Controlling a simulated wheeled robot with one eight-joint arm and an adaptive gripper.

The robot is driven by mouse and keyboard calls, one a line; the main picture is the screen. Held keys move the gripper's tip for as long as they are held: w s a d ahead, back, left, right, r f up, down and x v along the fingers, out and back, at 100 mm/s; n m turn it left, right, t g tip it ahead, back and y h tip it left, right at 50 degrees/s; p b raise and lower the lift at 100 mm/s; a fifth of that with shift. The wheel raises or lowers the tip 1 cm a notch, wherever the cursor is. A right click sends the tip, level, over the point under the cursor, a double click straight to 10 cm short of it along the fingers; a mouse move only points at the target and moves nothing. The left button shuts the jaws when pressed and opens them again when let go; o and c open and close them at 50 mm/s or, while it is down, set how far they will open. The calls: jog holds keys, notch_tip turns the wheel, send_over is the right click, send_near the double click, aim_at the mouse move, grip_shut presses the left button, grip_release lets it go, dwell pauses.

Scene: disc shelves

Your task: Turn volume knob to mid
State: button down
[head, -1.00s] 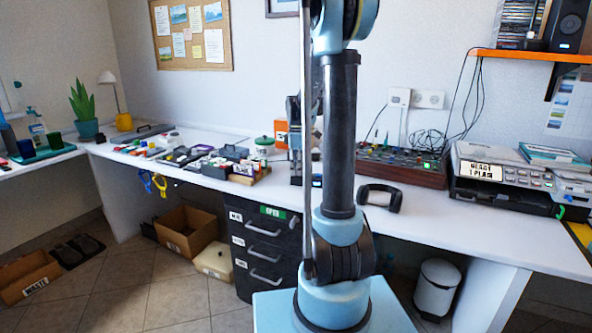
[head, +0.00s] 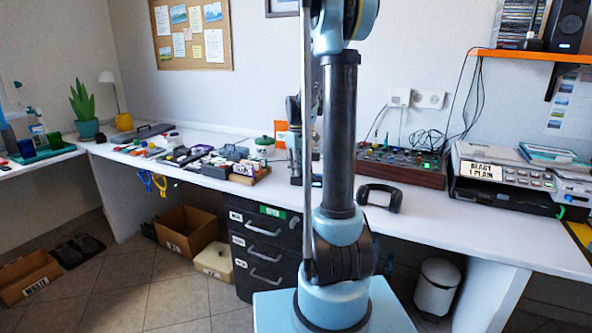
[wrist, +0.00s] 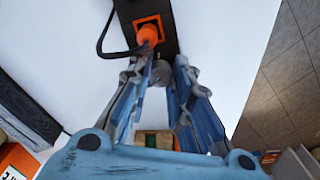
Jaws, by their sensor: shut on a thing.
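In the wrist view, my gripper (wrist: 160,78) has its two fingers closed around a small grey round knob (wrist: 162,72) at the near end of a black device (wrist: 124,12). An orange round part (wrist: 148,34) in an orange frame and a black cable sit on that device beyond the knob. The fingers hide the knob's sides, and I cannot read its setting. In the head view, my gripper (head: 296,178) is low over the white table, partly hidden behind my arm. A small dark piece with a blue light (head: 317,181) shows beside it.
A wooden-sided panel with many knobs (head: 402,166) and black headphones (head: 380,196) are right of my arm. A green-lidded pot (head: 264,147) and a crowded tray (head: 250,178) are left. The table front (head: 450,214) is clear.

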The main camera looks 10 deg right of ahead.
dwell(0.3)
jog(key=c, duration=1.4)
grip_release()
notch_tip(320, 180, up, 12)
jog(key=shift+w+f, duration=0.1)
